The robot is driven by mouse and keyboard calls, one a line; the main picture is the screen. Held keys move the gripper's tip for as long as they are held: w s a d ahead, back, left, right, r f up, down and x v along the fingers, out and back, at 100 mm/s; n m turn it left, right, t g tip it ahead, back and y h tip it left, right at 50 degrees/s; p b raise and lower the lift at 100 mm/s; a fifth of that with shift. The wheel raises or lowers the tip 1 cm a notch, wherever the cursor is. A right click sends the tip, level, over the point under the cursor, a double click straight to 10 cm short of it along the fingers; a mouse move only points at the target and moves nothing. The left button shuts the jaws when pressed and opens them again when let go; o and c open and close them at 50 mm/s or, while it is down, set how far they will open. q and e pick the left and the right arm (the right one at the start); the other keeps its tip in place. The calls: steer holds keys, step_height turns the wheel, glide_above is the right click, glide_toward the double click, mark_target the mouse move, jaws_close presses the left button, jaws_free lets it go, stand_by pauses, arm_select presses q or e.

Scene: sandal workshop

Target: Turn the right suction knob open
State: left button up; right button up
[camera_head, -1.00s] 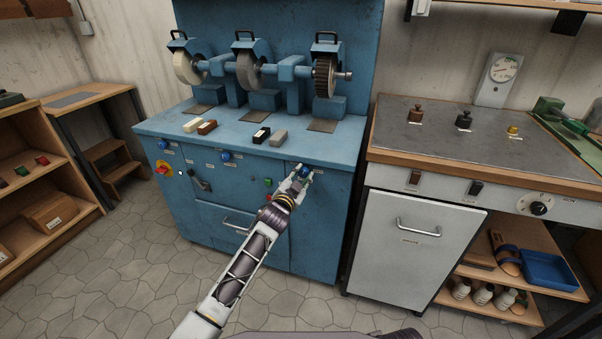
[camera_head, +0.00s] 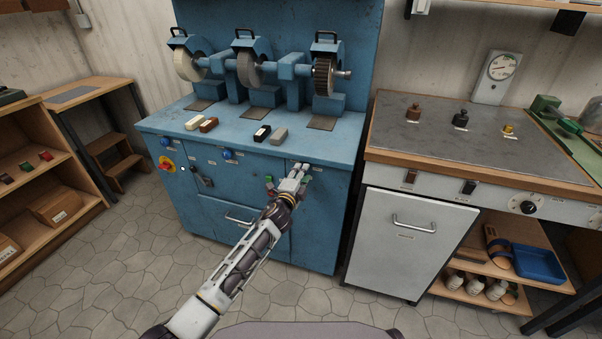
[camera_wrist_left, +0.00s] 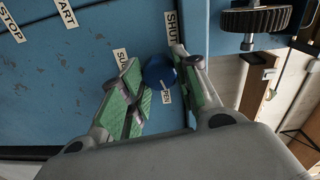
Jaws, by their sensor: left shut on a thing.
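The right suction knob (camera_wrist_left: 158,70) is a round blue knob on the blue machine's front panel, seen in the left wrist view between my left gripper's green-padded fingers. My left gripper (camera_wrist_left: 158,92) is shut on it. A "SHUT" label (camera_wrist_left: 172,30) is beside the knob, and a partly hidden label ending in "PEN" (camera_wrist_left: 166,94) is close by. In the head view my left gripper (camera_head: 299,172) is at the right part of the panel and hides the knob. My right gripper is not in view.
Two other blue knobs (camera_head: 226,154) (camera_head: 164,142) are on the panel to the left. A red and yellow switch (camera_head: 167,165) is at the far left. Grinding wheels (camera_head: 247,70) stand above the bench top. A grey cabinet (camera_head: 399,243) stands to the right.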

arm_select(q)
steer(key=shift+d+m, duration=0.1)
steer(key=shift+m, duration=1.4)
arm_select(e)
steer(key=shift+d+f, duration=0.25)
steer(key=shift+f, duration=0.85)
arm_select(q)
steer(key=o, duration=1)
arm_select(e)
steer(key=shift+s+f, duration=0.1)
arm_select(q)
steer(key=shift+s, duration=0.15)
steer(key=shift+v, duration=5.85)
steer(key=shift+d, duration=0.1)
